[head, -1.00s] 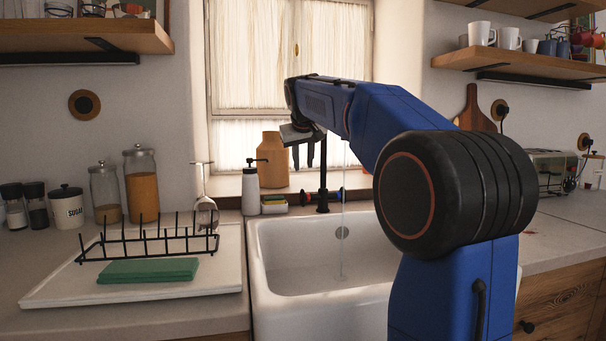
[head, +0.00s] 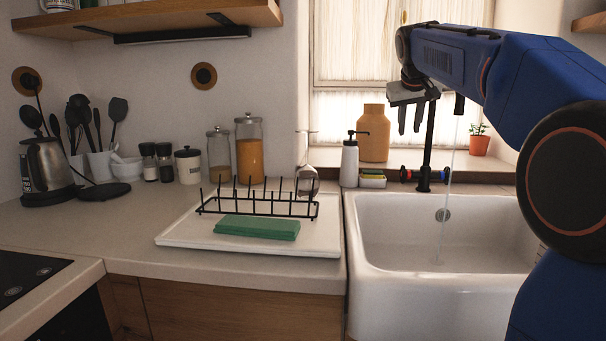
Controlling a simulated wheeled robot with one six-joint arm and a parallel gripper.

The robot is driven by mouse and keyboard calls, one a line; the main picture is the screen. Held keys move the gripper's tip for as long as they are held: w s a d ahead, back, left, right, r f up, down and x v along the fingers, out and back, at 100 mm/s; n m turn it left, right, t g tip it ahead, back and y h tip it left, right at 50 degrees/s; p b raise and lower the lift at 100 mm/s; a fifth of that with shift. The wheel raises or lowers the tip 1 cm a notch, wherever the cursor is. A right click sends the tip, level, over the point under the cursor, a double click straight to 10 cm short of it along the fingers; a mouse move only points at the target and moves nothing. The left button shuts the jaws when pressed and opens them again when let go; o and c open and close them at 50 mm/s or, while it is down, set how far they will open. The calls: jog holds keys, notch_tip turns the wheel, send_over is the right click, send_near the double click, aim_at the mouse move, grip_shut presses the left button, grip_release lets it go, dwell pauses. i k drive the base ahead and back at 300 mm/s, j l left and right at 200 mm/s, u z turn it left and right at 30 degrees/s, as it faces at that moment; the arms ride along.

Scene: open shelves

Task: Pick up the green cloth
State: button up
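The green cloth (head: 257,227) lies flat and folded on the front part of the white draining tray (head: 180,240), left of the sink. It sits just in front of the black wire dish rack (head: 258,207). My gripper (head: 410,122) hangs fingers down above the back of the sink, by the tap. It is up and to the right of the cloth, well apart from it. Its two dark fingers show a gap between them, and nothing is seen in it.
The white sink (head: 440,280) has water running from the black tap (head: 426,160). An upturned wine glass (head: 307,175), a soap bottle (head: 349,160) and jars (head: 248,150) stand behind the tray. A kettle (head: 48,165) is at left. Counter left of the tray is clear.

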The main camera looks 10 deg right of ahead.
aim_at(231, 225)
jog(key=k+j, duration=0.7)
jog(key=k, duration=0.2)
